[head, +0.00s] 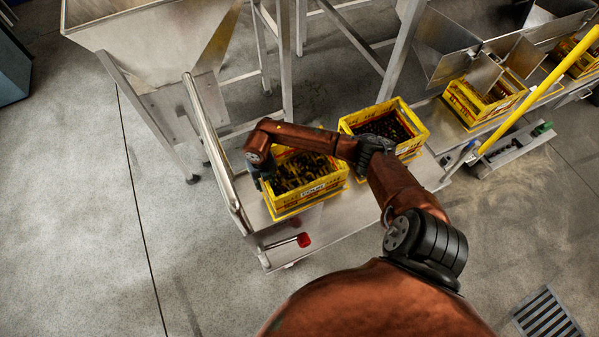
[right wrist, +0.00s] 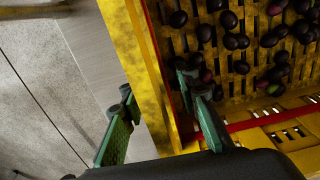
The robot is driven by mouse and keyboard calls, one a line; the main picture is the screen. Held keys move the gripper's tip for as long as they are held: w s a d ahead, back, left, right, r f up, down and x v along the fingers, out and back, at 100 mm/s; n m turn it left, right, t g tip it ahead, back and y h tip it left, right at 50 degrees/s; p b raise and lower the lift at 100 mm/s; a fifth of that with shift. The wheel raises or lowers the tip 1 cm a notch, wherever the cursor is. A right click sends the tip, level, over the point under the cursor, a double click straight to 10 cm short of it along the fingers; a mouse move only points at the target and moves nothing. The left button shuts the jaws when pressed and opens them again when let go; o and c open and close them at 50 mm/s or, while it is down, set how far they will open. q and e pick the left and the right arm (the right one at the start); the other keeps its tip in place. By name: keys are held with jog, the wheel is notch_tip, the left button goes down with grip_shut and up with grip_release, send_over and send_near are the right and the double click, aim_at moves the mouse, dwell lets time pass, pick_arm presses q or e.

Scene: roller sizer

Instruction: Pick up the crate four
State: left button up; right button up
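A yellow crate (head: 310,196) of dark olives stands on the metal bench, with a white label on its front wall that is too small to read for sure. I cannot tell which crate is crate four. My right gripper (head: 263,172) is at this crate's left wall. In the right wrist view, my right gripper (right wrist: 155,88) straddles the yellow crate wall (right wrist: 143,70), one green-padded finger outside and one inside over the olives. The fingers are apart, with a gap on the outer side. My left gripper is not in view.
A second yellow crate (head: 415,145) stands close behind to the right, partly behind my arm. Another crate (head: 487,101) sits under a metal chute further right. A metal rail (head: 215,150) runs along the bench's left side. A red knob (head: 303,240) is at the front.

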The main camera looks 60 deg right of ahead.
grip_shut()
dwell(0.7)
